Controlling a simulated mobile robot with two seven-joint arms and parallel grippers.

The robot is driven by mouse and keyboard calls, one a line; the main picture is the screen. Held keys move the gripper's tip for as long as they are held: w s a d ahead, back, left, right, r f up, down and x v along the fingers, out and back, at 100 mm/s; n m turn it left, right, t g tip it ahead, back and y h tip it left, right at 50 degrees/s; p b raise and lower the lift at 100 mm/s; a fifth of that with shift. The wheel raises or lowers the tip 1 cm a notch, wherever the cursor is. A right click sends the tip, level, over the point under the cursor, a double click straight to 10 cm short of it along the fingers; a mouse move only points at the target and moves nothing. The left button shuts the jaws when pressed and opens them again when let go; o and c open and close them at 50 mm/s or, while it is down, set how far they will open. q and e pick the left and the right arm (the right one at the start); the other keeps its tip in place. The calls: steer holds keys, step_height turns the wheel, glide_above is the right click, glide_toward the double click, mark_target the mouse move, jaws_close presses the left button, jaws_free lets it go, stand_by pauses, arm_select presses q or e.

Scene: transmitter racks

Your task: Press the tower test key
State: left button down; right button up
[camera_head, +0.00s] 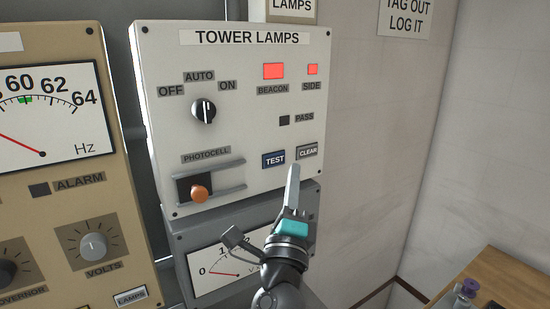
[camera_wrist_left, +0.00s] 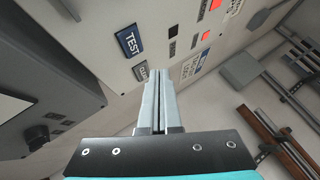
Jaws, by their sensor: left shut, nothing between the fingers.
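The blue TEST key (camera_head: 273,159) sits low on the white TOWER LAMPS panel (camera_head: 240,110), left of the grey CLEAR key (camera_head: 307,150). My left gripper (camera_head: 293,170) is shut and empty. In the head view its tips point up, just below the CLEAR key and to the right of and below the TEST key. The tips look apart from both keys. My right gripper is not in view.
The panel has a rotary switch (camera_head: 204,111), lit red BEACON (camera_head: 273,71) and SIDE (camera_head: 312,69) lamps, a dark PASS lamp (camera_head: 284,120) and an orange-brown photocell knob (camera_head: 199,194). A grey meter box (camera_head: 185,243) is below. A wooden table (camera_head: 490,262) stands at right.

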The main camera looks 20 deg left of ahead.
mark_target(280, 154)
arm_select(q)
steer(key=shift+w+a, duration=0.6)
steer(key=shift+a, duration=0.15)
steer(key=shift+w+a, duration=0.55)
steer(key=shift+a, duration=0.2)
steer(key=shift+w+a, duration=0.1)
stand_by(0.9)
steer(key=shift+w+a, duration=0.2)
steer(key=shift+a, duration=0.05)
steer(key=shift+w+a, duration=0.2)
steer(key=shift+a, duration=0.1)
stand_by(0.9)
steer(key=shift+d, duration=0.1)
steer(key=shift+s+d, duration=0.5)
steer(key=shift+d, duration=0.05)
steer(key=s+d, duration=0.1)
steer(key=d, duration=0.1)
steer(key=s+d, duration=0.2)
steer(key=shift+b, duration=0.35)
